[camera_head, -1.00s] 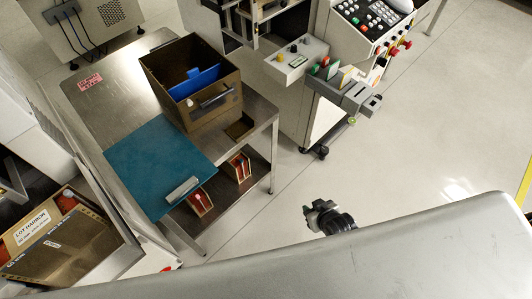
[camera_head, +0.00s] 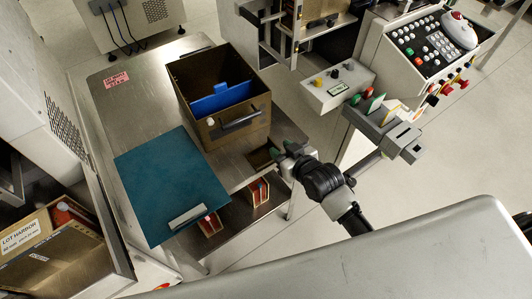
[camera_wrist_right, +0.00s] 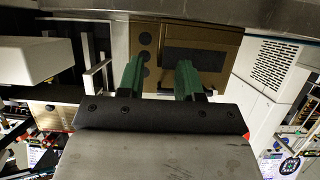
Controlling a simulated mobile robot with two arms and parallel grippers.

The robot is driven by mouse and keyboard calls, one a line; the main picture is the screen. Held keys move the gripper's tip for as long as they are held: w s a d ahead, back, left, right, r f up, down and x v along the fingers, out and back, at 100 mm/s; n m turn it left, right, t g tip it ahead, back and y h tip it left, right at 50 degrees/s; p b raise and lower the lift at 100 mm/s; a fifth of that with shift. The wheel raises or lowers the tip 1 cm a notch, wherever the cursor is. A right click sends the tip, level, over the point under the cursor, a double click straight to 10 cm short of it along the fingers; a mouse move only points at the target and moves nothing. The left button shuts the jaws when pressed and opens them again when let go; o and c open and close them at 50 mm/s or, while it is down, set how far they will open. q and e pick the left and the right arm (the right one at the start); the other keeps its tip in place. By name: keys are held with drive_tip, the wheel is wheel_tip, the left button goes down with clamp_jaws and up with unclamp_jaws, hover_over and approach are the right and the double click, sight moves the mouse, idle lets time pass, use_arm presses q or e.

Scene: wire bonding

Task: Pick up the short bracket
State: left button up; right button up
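A short silver metal piece (camera_head: 188,217), which looks like the short bracket, lies at the near edge of the teal mat (camera_head: 165,175) on the steel table. I cannot make out its exact shape. My right gripper (camera_head: 284,154) is at the table's right edge, beside the brown bin and well to the right of the silver piece. In the right wrist view its two green fingers (camera_wrist_right: 160,78) stand apart with nothing held between them. A brown surface shows beyond the fingers. The silver piece cannot be made out there. My left gripper is not in view.
A brown bin (camera_head: 218,136) with a blue divider (camera_head: 222,100) stands on the steel table (camera_head: 125,112). Small red-lined boxes (camera_head: 210,225) sit on the shelf below. A machine with a control panel (camera_head: 425,45) stands at right.

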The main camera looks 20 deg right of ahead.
sight(274, 143)
drive_tip(key=x, duration=0.4)
drive_tip(key=shift+w, duration=0.25)
drive_tip(key=shift+c, duration=0.3)
clamp_jaws()
